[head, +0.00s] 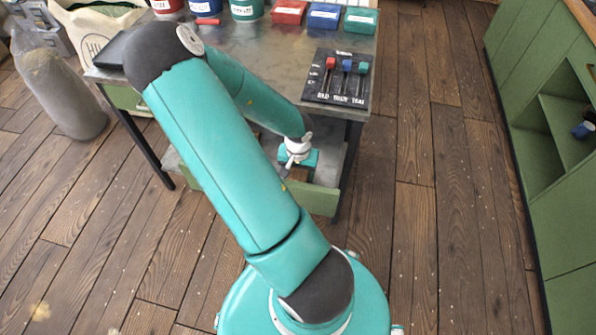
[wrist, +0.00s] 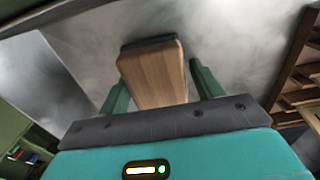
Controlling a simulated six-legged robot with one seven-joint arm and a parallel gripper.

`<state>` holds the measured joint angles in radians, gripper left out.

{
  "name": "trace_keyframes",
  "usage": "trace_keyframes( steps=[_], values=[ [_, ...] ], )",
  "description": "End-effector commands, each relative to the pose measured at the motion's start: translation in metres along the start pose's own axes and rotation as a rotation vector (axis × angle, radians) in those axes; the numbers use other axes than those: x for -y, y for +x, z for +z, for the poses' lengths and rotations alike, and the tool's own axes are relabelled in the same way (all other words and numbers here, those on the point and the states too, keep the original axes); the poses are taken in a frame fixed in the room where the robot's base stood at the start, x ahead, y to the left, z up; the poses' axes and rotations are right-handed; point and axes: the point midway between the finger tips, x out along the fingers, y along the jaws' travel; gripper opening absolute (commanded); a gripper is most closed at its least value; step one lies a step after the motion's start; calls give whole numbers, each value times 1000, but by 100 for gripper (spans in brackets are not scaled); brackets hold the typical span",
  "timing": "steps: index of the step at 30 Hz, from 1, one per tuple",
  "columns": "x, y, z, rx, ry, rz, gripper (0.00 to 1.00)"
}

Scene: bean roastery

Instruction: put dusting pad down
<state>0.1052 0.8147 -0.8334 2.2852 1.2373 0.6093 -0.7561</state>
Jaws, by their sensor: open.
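The dusting pad (wrist: 152,72) shows in the wrist view as a wooden block with a dark layer at its far end, in front of a grey metal surface (wrist: 245,40). My gripper (wrist: 161,82) is open, with one green finger on each side of the block. A gap shows at the right finger; the left finger is close to the block. I cannot tell if the dark layer touches the metal. In the head view my gripper (head: 298,160) is low by the table's front edge, above a green panel (head: 312,200). The pad is mostly hidden there.
The metal-topped table (head: 250,65) holds a black board (head: 337,78) with red, blue and teal-handled tools. Coloured tubs and boxes (head: 323,16) line its back. A sack (head: 60,92) stands at left, a green cabinet (head: 560,150) at right. The wooden floor (head: 430,220) between is clear.

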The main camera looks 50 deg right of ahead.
Motion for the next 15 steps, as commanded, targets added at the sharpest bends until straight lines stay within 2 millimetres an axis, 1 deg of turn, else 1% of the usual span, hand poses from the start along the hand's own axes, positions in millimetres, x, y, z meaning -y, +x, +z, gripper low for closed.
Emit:
trace_keyframes(
  steps=[1, 10, 14, 15],
  values=[
    [-7, 4, 5, 10, 6, 14, 80],
    [-8, 4, 6, 11, 7, 16, 80],
    [-7, -2, 5, 9, 5, 17, 80],
    [-6, -7, 4, 7, 4, 13, 80]
  ],
)
